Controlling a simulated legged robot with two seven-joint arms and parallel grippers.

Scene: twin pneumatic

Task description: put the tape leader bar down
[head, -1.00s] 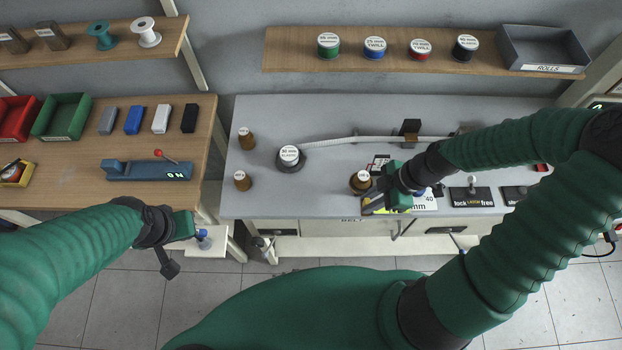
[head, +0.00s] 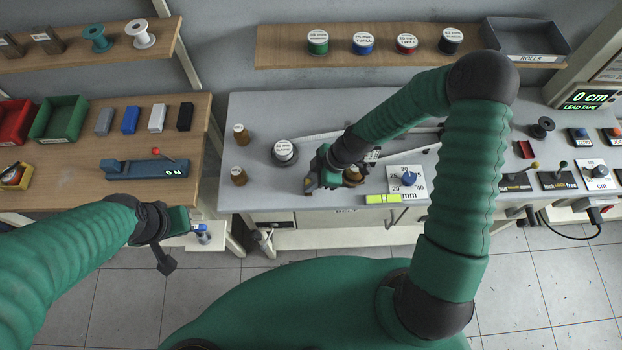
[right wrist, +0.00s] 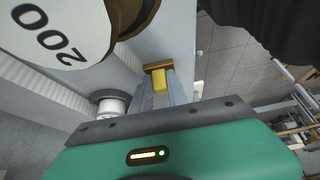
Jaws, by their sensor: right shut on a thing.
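My right gripper (head: 309,186) is shut at the front of the grey bench. In the right wrist view its fingers (right wrist: 164,92) close on a small brass-brown bar with a yellow block (right wrist: 158,70), which I take for the tape leader bar. In the head view the bar is mostly hidden by the gripper, and I cannot tell whether it touches the bench. A black spool with a white label (head: 283,149) stands just behind the gripper. My left gripper (head: 188,228) hangs near the left bench's front corner; its jaws are too small to read.
A brown weight (head: 353,174) stands right beside the right gripper; its "200" label (right wrist: 52,32) looms close in the wrist view. Brown posts (head: 239,176) stand left. A yellow-green strip (head: 383,199) and a dial plate (head: 407,181) lie right.

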